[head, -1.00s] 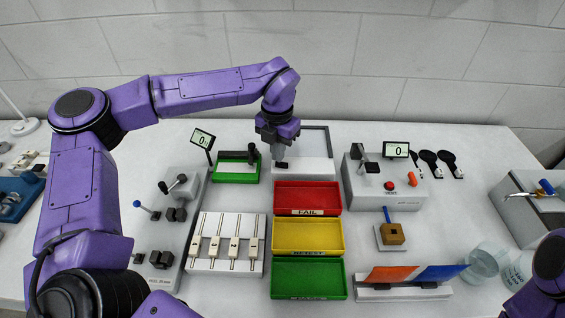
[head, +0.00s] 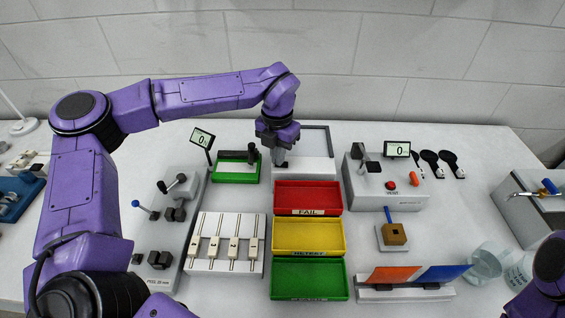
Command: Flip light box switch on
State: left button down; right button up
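The light box (head: 313,168) is a white box with a dark-framed panel at the back middle of the table. My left gripper (head: 281,163) points down at the left part of its front, where the switch is hidden or too small to make out. The fingers look close together, but I cannot tell whether they are open or touching the box. My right arm shows only as a purple part at the lower right corner; its gripper is out of view.
Red (head: 308,195), yellow (head: 307,236) and green (head: 308,279) trays stand in front of the light box. A grey box with a red button (head: 390,185) is to its right. A green device (head: 236,172) with a display is to its left.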

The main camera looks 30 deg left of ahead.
pick_arm(q)
jog(key=shift+f, duration=0.2)
jog(key=shift+r, duration=0.1)
notch_tip(320, 180, up, 7)
jog(key=p, duration=0.6)
dwell(0.4)
